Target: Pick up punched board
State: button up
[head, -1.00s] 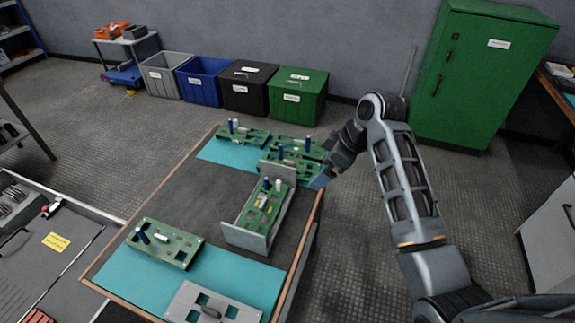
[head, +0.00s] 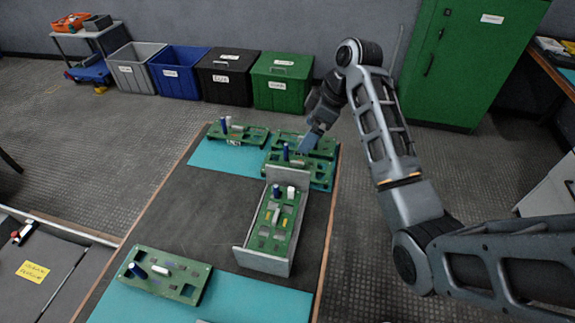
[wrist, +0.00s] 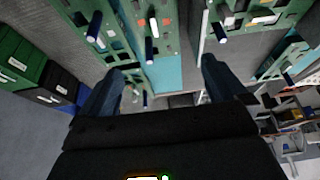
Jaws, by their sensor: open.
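Several green boards with cut-out holes and blue and white cylinders lie on the table: one at the back left (head: 257,137), two close together at the back right (head: 322,150), one at the front left (head: 190,287). Another green board (head: 268,243) sits in a grey open-ended holder. I cannot tell which is the punched board. My gripper (head: 308,143) is above the back-right boards, partly covering them, in the head view. In the wrist view my gripper (wrist: 163,84) is open and empty, with green boards (wrist: 148,22) beyond the fingers.
The table (head: 190,225) has a dark bare middle and teal mats (head: 222,156). Bins stand behind it, including a green one (head: 282,82) and a black one (head: 226,78). A green cabinet (head: 470,70) stands at the back right. A grey drawer unit (head: 65,290) is at the left.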

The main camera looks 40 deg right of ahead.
jog(key=b, duration=0.6)
send_over(296, 162)
jog(key=s+d, duration=0.1)
jog(key=s, duration=0.1)
jog(key=f, duration=0.6)
jog(key=shift+s+d+f, duration=0.1)
jog(key=shift+d+f, duration=0.1)
jog(key=shift+f, duration=0.15)
jog(key=shift+x, duration=3.8)
jog(key=shift+c, duration=0.3)
jog(key=shift+d, duration=0.1)
jog(key=c, duration=0.7)
jog(key=shift+r, duration=0.1)
